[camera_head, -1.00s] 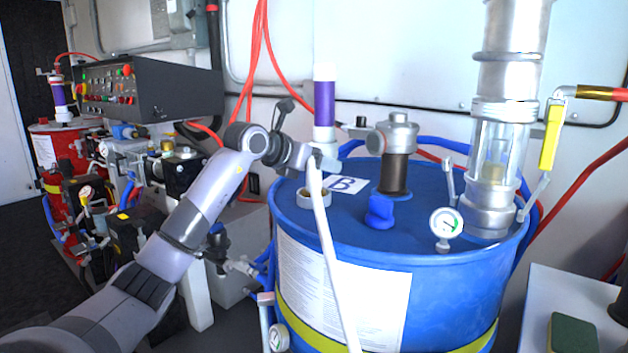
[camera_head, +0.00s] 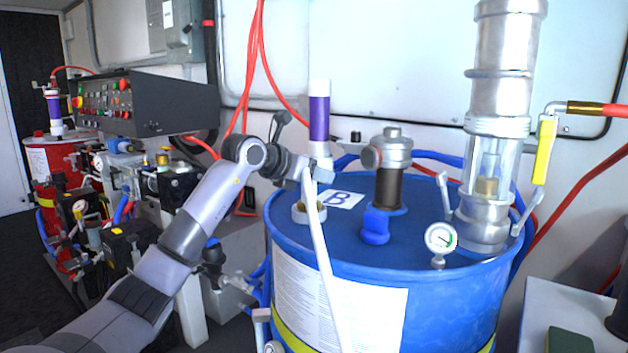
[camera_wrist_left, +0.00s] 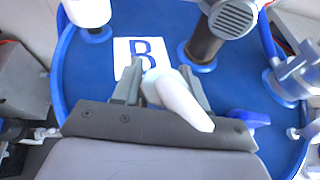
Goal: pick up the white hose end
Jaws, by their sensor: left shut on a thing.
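The white hose (camera_head: 324,262) runs from my left gripper (camera_head: 308,172) down across the front of the blue drum. My left gripper is shut on the hose's upper end, above the left part of the drum lid. In the left wrist view, the white hose end (camera_wrist_left: 181,100) sits between the two fingers of the left gripper (camera_wrist_left: 160,85) and sticks out toward the camera. My right gripper is in neither view.
A purple-and-white tube (camera_head: 319,120) stands behind the gripper.

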